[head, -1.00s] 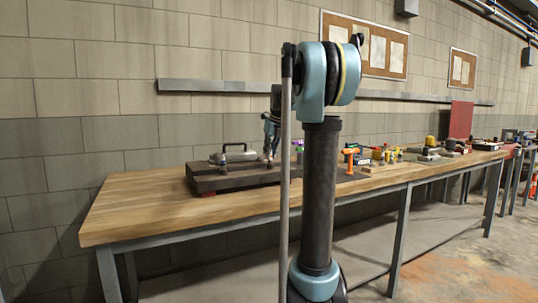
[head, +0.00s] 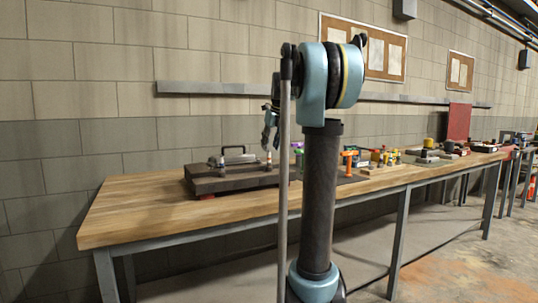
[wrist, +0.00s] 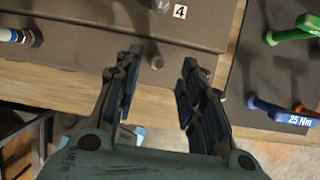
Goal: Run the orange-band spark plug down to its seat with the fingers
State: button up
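The plug with an orange-looking band (head: 269,160) stands upright in the dark engine block (head: 205,186) in the head view. My gripper (head: 268,147) hangs just above it, apart from it as far as I can tell. In the wrist view my gripper (wrist: 160,62) is open, with nothing held between its fingers. A pale stub (wrist: 160,5) at the top edge, beside the label 4 (wrist: 180,12), is cut off, so I cannot tell whether it is that plug. A blue-banded plug (wrist: 17,36) lies or stands at the left edge.
A second plug (head: 222,163) stands on the block, near a dark handle (head: 234,149). A green-handled tool (wrist: 290,32) and a blue tool marked 25 Nm (wrist: 283,113) lie on a dark mat at right. The bench's near left is clear.

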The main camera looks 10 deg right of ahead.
jog(key=s+r+n, duration=0.3)
jog(key=r+n, duration=0.5)
jog(key=n, duration=2.8)
send_near(269, 162)
jog(key=x, duration=0.2)
jog(key=w+x, duration=0.1)
jog(key=x, duration=0.4)
jog(key=shift+w+a, duration=0.15)
jog(key=shift+w, duration=0.35)
